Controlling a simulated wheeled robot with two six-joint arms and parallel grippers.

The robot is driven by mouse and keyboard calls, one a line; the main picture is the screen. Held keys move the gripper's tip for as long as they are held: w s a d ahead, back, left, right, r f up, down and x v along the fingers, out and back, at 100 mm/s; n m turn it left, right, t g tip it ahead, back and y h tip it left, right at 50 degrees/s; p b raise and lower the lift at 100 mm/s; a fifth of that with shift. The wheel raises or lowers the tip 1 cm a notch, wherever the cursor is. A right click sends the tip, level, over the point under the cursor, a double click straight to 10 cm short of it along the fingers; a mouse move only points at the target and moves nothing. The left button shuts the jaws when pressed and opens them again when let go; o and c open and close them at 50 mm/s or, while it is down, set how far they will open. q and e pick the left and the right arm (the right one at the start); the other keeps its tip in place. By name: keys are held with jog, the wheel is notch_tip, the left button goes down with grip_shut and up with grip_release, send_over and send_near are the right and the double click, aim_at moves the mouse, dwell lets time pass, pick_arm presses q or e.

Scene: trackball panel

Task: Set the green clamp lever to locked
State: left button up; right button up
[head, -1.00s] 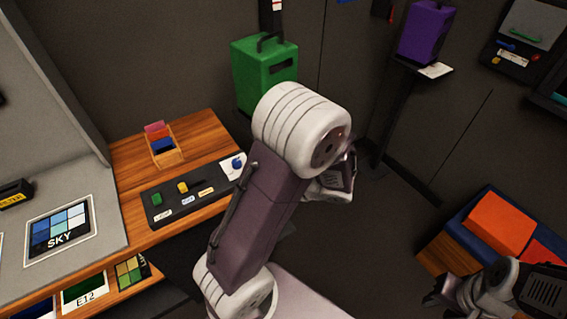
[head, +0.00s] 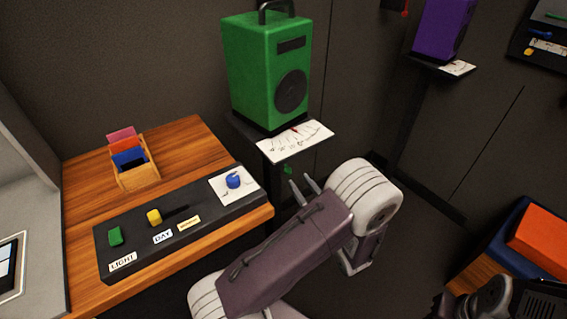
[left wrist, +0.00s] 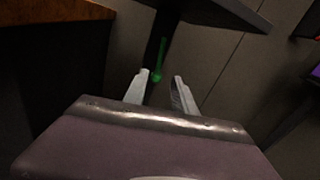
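The green clamp lever (head: 288,170) shows as a small green piece on the dark post below the green device's shelf. In the left wrist view the lever (left wrist: 160,58) is a thin green bar, nearly upright, with a rounder lower end. My left gripper (head: 304,186) is open and empty, its two fingers pointing up toward the lever, just below it in the picture. In the left wrist view the lever's lower end appears between the fingertips (left wrist: 160,76); I see no contact. My right gripper (head: 446,302) is partly in view at the bottom right; its fingers are unclear.
The green device (head: 262,85) stands on its shelf with a white dial card (head: 297,146) at the front edge. A wooden desk (head: 190,140) with a black control panel (head: 140,240) is to the left. A crate with orange blocks (head: 540,240) stands at right.

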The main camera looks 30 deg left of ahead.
aim_at(287, 169)
pick_arm(q)
jog(key=b+x, duration=0.1)
jog(key=x, duration=0.8)
jog(key=shift+a+f, duration=0.1)
grip_shut()
jog(key=shift+s, duration=0.1)
dwell(0.9)
